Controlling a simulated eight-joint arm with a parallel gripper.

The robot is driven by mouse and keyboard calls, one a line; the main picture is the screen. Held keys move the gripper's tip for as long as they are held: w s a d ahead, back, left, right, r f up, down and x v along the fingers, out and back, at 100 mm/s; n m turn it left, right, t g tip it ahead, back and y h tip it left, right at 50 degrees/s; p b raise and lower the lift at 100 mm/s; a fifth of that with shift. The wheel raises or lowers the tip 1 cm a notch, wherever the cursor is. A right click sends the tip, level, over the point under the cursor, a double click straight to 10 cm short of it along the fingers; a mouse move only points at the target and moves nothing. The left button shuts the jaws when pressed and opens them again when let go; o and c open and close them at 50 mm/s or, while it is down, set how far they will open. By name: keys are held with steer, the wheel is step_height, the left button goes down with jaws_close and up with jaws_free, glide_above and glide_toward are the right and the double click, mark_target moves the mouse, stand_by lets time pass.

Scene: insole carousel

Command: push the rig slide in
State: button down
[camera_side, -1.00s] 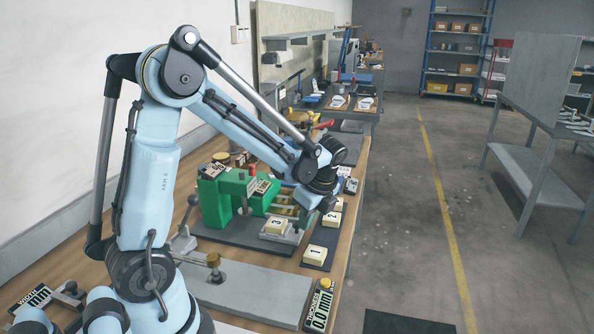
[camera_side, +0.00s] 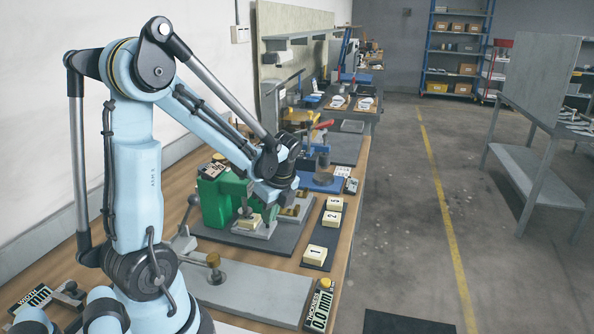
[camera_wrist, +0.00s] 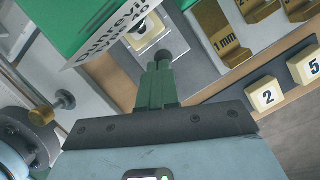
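The rig (camera_side: 217,205) is a green machine on a dark base at mid-bench; its green head also shows in the wrist view (camera_wrist: 95,22). Its grey slide (camera_side: 262,230) sits in under the head, carrying a cream block (camera_side: 248,223). In the wrist view the block (camera_wrist: 148,26) is partly covered by the head. A dark round knob (camera_wrist: 164,60) stands at the near side of the slide. My gripper (camera_wrist: 160,72) has its green fingers together right behind this knob; I cannot tell whether they touch.
Brass step gauges (camera_wrist: 212,25) lie beside the rig. A grey plate with a brass knob (camera_side: 213,260) lies in front; a thickness display (camera_side: 319,309) is near the edge.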

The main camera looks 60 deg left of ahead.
steer(key=d, duration=0.1)
steer(key=w+d, duration=0.1)
steer(key=d+r, duration=0.1)
steer(key=d, duration=0.1)
steer(key=shift+w, duration=0.15)
steer(key=s+v, duration=0.1)
steer(key=v, duration=0.8)
steer(key=d+n+t+h, duration=0.3)
steer(key=d+n+t, duration=0.5)
steer(key=d+n, duration=0.5)
steer(key=shift+f+n, duration=0.5)
steer(key=shift+n, duration=0.2)
